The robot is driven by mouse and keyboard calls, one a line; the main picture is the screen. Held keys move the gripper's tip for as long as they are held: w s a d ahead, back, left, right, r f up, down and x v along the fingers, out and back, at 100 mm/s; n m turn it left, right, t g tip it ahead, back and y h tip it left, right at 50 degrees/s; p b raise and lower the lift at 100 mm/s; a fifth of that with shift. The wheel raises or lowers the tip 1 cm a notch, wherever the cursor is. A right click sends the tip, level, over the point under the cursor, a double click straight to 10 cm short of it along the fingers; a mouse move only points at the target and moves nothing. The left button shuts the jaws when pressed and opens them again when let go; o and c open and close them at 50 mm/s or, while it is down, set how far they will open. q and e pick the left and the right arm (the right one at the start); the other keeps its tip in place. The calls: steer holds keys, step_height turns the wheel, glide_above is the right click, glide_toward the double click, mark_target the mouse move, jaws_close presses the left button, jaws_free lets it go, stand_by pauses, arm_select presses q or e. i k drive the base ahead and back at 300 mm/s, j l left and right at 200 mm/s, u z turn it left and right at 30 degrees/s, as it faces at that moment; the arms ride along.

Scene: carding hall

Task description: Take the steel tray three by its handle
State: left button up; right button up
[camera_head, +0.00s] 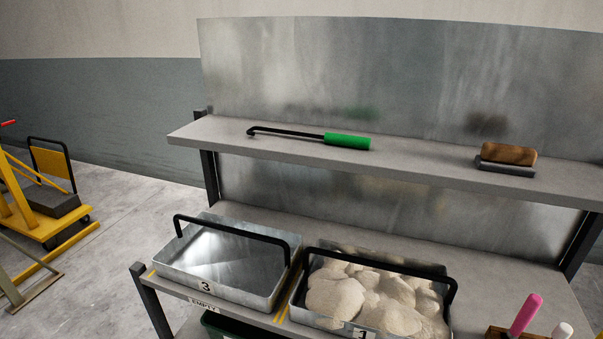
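The steel tray three (207,287) stands on the left end of the lower shelf, marked with a "3" on its front wall. It is empty, and its bare metal floor shows. Its black handle (232,230) arches over the tray from the left side to the right side. Neither of my grippers is in view.
A second steel tray (335,325) marked "1", holding several pale lumps (372,295), stands close at the right. A green-handled hook tool (347,141) and a brown-topped block (509,154) lie on the upper shelf (420,166). A yellow cart (45,225) stands left.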

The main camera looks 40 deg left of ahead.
mark_target(244, 263)
steer(key=j+u, duration=0.15)
steer(key=u, duration=1.35)
steer(key=j+z, duration=1.4)
steer(key=k+l, duration=0.05)
steer(key=l, duration=0.05)
